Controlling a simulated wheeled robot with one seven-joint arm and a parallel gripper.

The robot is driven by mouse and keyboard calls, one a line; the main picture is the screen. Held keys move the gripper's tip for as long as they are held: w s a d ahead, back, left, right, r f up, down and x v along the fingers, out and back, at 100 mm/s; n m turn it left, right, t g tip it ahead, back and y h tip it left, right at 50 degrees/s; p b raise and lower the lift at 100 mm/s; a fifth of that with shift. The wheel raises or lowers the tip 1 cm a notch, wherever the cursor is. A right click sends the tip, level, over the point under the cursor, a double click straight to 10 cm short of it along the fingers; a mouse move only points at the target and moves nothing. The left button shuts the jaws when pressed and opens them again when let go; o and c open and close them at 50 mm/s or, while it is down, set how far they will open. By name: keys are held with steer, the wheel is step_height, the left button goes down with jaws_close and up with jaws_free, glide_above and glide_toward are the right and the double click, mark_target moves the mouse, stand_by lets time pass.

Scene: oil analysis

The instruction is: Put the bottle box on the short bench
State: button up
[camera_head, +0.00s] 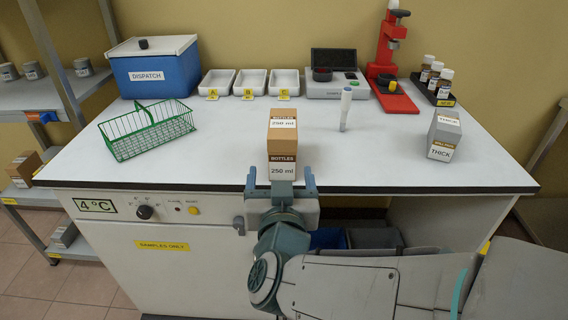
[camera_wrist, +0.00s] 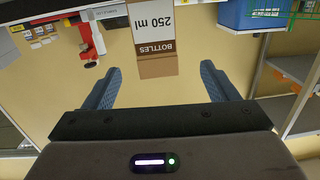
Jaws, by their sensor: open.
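The bottle box (camera_head: 282,133) is a brown carton with white labels reading "BOTTLES 250 ml". It stands upright on the white bench top (camera_head: 215,150), near the front edge. My gripper (camera_head: 281,180) is open at the front edge of the bench, just in front of the box. In the wrist view, which looks upside down, the box (camera_wrist: 153,45) shows centred between and beyond the two blue fingers (camera_wrist: 160,82). The fingers do not visibly touch it. I cannot tell which surface is the short bench.
A green wire basket (camera_head: 147,132) stands left of the box, and a white upright tool (camera_head: 345,108) and grey THICK box (camera_head: 443,137) stand right. Shelves (camera_head: 35,92) stand left.

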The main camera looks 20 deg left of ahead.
mark_target(281, 158)
steer(key=shift+t+h, duration=0.4)
steer(key=p+x, duration=0.1)
steer(key=p, duration=0.1)
steer(key=p+x, duration=0.2)
steer(key=p, duration=0.1)
steer(key=p+x, duration=0.2)
steer(key=shift+s+a+f, duration=0.1)
steer(key=shift+f, duration=0.15)
steer(key=x, duration=0.2)
steer(key=shift+w+f, duration=0.25)
steer(key=shift+w, duration=0.15)
steer(key=shift+x, duration=2.65)
steer(key=shift+f, duration=0.15)
steer(key=c, duration=1.2)
steer(key=shift+c, duration=0.3)
